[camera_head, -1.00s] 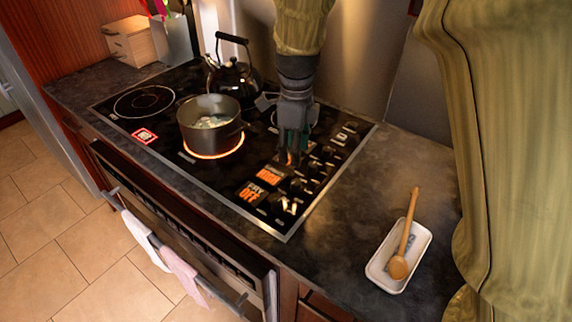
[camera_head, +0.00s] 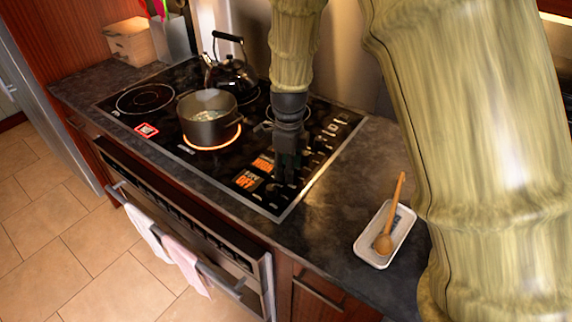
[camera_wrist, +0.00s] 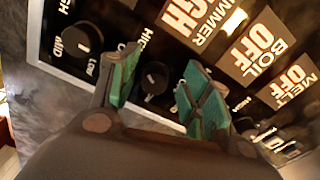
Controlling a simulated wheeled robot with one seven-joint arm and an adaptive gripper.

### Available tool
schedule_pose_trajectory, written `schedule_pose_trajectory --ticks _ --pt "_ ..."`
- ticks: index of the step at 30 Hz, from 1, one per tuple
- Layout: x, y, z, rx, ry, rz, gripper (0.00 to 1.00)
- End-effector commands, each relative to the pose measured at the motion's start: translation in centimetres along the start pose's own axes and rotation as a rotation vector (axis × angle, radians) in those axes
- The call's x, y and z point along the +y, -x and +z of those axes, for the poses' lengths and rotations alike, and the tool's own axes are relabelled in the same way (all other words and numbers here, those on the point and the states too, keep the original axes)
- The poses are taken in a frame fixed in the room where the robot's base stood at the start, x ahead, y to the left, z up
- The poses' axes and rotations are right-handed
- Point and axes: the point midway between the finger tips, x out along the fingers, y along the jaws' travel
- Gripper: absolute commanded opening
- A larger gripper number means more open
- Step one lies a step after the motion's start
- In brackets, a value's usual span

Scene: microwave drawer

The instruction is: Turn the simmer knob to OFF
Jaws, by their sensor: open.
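The cooktop's control panel carries dark round knobs and sign plates. In the wrist view the simmer sign (camera_wrist: 190,18) reads HIGH, and the boil sign (camera_wrist: 258,48) and melt sign (camera_wrist: 294,82) read OFF. My gripper (camera_head: 286,165) points down over the knob row. In the wrist view my gripper (camera_wrist: 160,68) is open, with green-padded fingers apart on either side of a dark knob (camera_wrist: 155,79). I cannot tell whether the pads touch it, or whether it is the simmer knob. Another knob (camera_wrist: 82,38) lies left of the fingers. The right finger hides part of the row.
A pot (camera_head: 208,128) stands on a glowing burner left of my gripper, with a black kettle (camera_head: 231,76) behind it. A wooden spoon (camera_head: 386,241) lies in a white tray (camera_head: 366,255) on the right counter. The counter right of the cooktop is otherwise clear.

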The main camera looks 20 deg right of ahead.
Motion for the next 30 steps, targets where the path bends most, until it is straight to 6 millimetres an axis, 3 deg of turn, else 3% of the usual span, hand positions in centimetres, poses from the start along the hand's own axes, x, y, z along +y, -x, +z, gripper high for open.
schedule_pose_trajectory --ticks 5,12,30 --pt "-0.5 -0.2 0.2 0.003 -0.002 0.004 0.44" --pt "-0.9 -0.7 0.8 0.007 0.002 0.010 0.01" --pt "-1.1 -0.3 0.8 0.005 0.058 0.008 0.01"
